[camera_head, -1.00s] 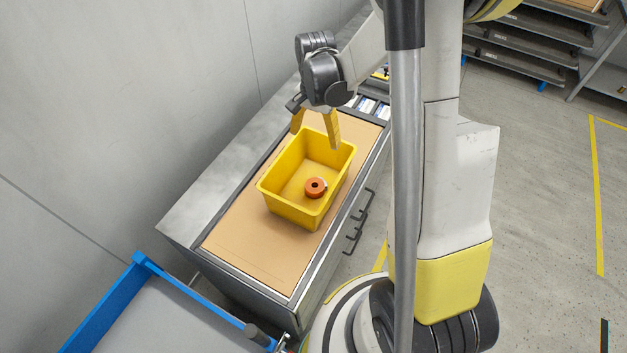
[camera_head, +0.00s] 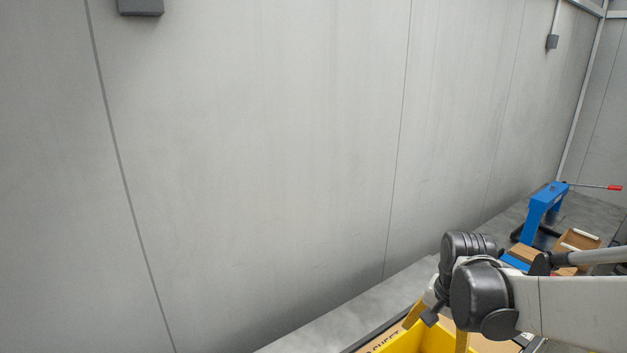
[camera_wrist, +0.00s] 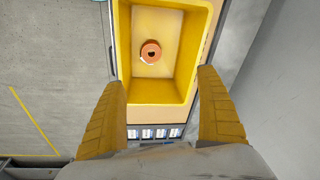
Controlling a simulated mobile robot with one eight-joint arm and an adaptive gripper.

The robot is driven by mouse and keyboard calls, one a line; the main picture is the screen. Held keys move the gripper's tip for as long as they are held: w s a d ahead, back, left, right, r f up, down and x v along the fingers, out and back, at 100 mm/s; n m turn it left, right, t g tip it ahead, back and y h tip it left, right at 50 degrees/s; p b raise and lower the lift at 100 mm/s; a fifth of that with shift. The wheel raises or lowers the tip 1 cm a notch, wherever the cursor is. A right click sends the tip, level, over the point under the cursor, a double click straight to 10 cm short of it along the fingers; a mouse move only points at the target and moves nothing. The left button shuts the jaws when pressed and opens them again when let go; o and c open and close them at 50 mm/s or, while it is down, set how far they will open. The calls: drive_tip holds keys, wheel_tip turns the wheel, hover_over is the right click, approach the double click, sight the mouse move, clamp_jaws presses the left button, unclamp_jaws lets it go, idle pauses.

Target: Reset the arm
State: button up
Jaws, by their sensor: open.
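My gripper (camera_head: 438,328) is at the lower right of the head view, with its yellow fingers pointing down by the yellow bin (camera_head: 425,343). Only the bin's top edge shows there. In the wrist view, my gripper (camera_wrist: 161,78) has its two fingers spread wide with nothing between them. The same bin (camera_wrist: 160,91) lies beyond the fingertips. An orange ring-shaped part (camera_wrist: 151,52) with a dark hole lies on the bin's floor.
A grey wall (camera_head: 270,150) fills most of the head view. A blue lift frame (camera_head: 545,203) with a red-tipped handle and some cardboard boxes (camera_head: 578,243) stand at the far right. Open floor (camera_wrist: 50,70) shows left of the bench in the wrist view.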

drive_tip(key=s+a+f+n+t+b, duration=0.2)
drive_tip(key=s+a+f+n+b, duration=0.1)
drive_tip(key=b, duration=0.5)
drive_tip(key=s+a+f+n+t+b, duration=0.3)
drive_tip(key=s+a+f+n+b, duration=0.1)
drive_tip(key=s+b, duration=0.4)
wheel_tip(320, 180, down, 3)
drive_tip(key=shift+s+r+n, duration=0.1)
drive_tip(key=shift+s+n, duration=0.4)
drive_tip(key=shift+s, duration=0.5)
